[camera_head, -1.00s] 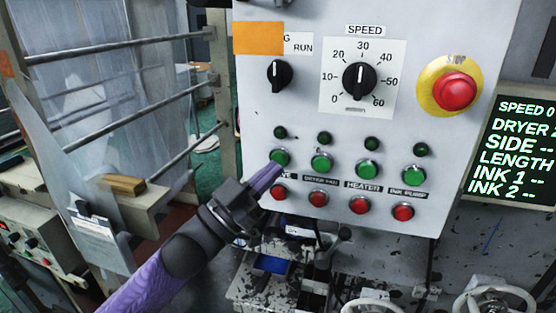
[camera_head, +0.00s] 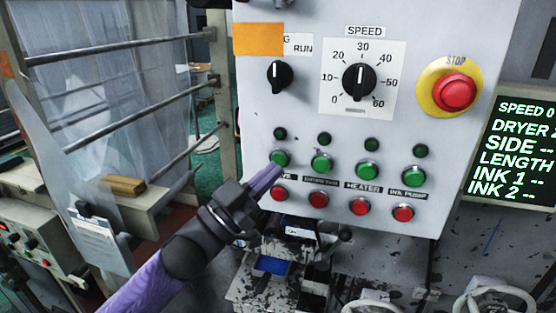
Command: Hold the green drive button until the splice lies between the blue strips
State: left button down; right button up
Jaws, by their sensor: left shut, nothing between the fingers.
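The green drive button (camera_head: 280,158) is the leftmost in the row of green buttons on the grey control panel. Its label is mostly covered by my gripper, with only the end letters showing. My left gripper (camera_head: 272,168) is shut and empty, its fingertips at the lower edge of this button. I cannot tell whether they press it. The film web (camera_head: 110,75) runs over metal rollers at the left. I cannot make out a splice or blue strips on it. My right gripper is not in view.
Red buttons (camera_head: 318,199) sit close below the green ones. A red stop button (camera_head: 457,91) on yellow is at the upper right. The speed knob (camera_head: 359,81) and run switch (camera_head: 279,75) are above. A screen (camera_head: 515,150) reads SPEED 0. Handwheels (camera_head: 495,303) stand below.

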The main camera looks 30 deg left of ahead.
pick_arm(q)
jog(key=shift+w, duration=0.1)
dwell(0.7)
jog(key=shift+w+a, duration=0.1)
jog(key=shift+w, duration=0.25)
